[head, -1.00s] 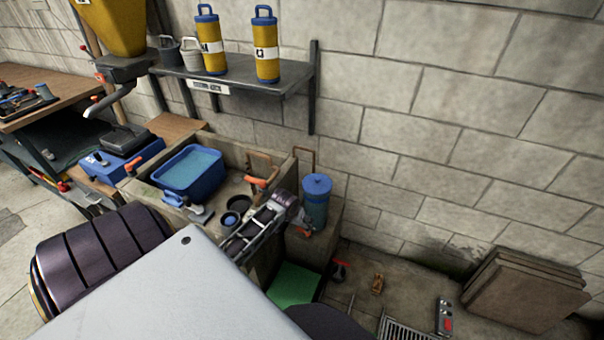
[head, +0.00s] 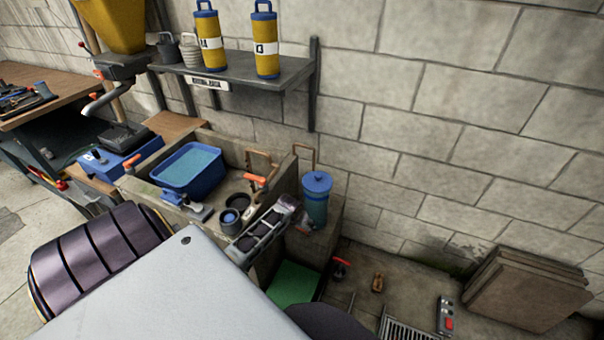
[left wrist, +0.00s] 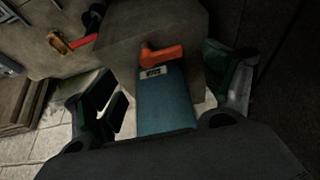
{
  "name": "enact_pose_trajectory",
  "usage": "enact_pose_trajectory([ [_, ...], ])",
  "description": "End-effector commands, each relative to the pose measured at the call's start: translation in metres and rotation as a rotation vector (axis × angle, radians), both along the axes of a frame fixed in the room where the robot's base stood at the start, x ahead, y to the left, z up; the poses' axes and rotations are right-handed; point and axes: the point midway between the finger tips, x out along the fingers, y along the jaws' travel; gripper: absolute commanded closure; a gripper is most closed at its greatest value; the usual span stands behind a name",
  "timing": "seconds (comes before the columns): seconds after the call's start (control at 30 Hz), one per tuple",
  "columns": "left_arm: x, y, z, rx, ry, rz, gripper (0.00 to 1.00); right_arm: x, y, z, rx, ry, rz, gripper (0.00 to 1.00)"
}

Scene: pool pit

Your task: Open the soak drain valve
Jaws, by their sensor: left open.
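A teal canister (head: 315,205) with a blue lid stands on a concrete ledge beside the sink. In the left wrist view the teal body (left wrist: 165,100) carries an orange lever (left wrist: 162,54) above a small label, too small to read. I take this lever as the drain valve, but cannot confirm its name. My left gripper (head: 294,208) is just left of the canister in the head view. Its open fingers (left wrist: 170,78) lie on either side of the teal body in the wrist view, with nothing clearly gripped. Contact cannot be told. My right gripper is not in view.
A concrete sink (head: 232,150) holds a blue tub (head: 188,184) and dark cups. Another orange lever (head: 254,180) is at the sink. A shelf (head: 285,80) hangs above. On the floor are a red-handled valve (head: 341,263), a grate (head: 405,331) and stacked slabs (head: 525,288).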

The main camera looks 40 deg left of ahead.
Motion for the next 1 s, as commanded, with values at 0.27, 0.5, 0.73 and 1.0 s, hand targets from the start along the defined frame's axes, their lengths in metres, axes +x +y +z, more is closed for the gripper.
enact_pose_trajectory([
  [0.27,0.009,0.003,-0.024,0.000,0.000,0.000,0.16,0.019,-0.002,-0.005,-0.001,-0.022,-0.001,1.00],
  [0.5,0.017,0.005,-0.043,0.000,0.000,0.000,0.16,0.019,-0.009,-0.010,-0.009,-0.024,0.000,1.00],
  [0.73,0.021,0.007,-0.055,0.000,0.000,0.000,0.16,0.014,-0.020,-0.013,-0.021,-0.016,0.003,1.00],
  [1.0,0.022,0.007,-0.058,0.000,0.000,-0.001,0.16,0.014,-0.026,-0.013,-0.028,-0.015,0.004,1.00],
])
